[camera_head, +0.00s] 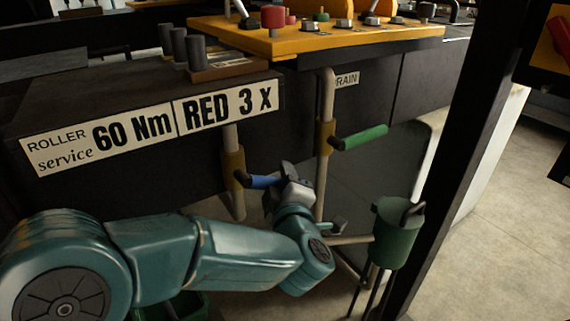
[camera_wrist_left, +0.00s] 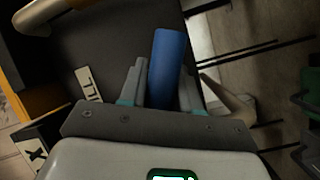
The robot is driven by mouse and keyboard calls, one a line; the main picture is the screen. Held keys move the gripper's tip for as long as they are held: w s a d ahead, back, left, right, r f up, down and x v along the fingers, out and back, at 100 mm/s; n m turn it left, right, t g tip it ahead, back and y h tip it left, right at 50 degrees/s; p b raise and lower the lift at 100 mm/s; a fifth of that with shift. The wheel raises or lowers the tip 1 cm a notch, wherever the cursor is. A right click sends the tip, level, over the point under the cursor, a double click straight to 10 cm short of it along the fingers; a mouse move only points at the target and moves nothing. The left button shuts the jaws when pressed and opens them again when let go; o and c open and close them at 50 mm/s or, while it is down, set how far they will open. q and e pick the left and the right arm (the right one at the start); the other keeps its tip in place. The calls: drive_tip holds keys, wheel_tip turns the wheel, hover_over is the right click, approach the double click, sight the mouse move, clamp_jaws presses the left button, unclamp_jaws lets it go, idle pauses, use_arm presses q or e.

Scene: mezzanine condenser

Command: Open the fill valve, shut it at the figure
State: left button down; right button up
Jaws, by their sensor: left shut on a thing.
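A blue valve handle (camera_head: 262,181) sticks out to the right from a brass-coloured valve body (camera_head: 234,168) on the left vertical pipe. My left gripper (camera_head: 286,178) is shut on this handle near its free end. In the left wrist view the blue handle (camera_wrist_left: 168,58) stands between the two fingers of the left gripper (camera_wrist_left: 163,84). No fill figure is readable. My right gripper is out of view.
A dark cabinet (camera_head: 80,95) carries signs "ROLLER service 60 Nm" and "RED 3 x". A yellow panel (camera_head: 350,38) with knobs and switches overhangs the pipes. A green container (camera_head: 398,240) on thin legs stands right of my left gripper, near a dark post (camera_head: 455,140).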

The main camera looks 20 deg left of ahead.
use_arm(q)
drive_tip(key=shift+s+a+f+m+g+p, duration=0.25)
drive_tip(key=shift+f+m+p, duration=0.2)
drive_tip(key=shift+m, duration=0.15)
drive_tip(key=shift+s+a+f+m+g+p, duration=0.1)
drive_tip(key=shift+s+f+m+g+p, duration=0.15)
drive_tip(key=shift+f+m+p, duration=0.3)
drive_tip(key=c, duration=0.9)
unclamp_jaws()
drive_tip(key=shift+r, duration=0.1)
drive_tip(key=v, duration=1.6)
drive_tip(key=shift+s+r, duration=0.1)
drive_tip(key=shift+s, duration=0.05)
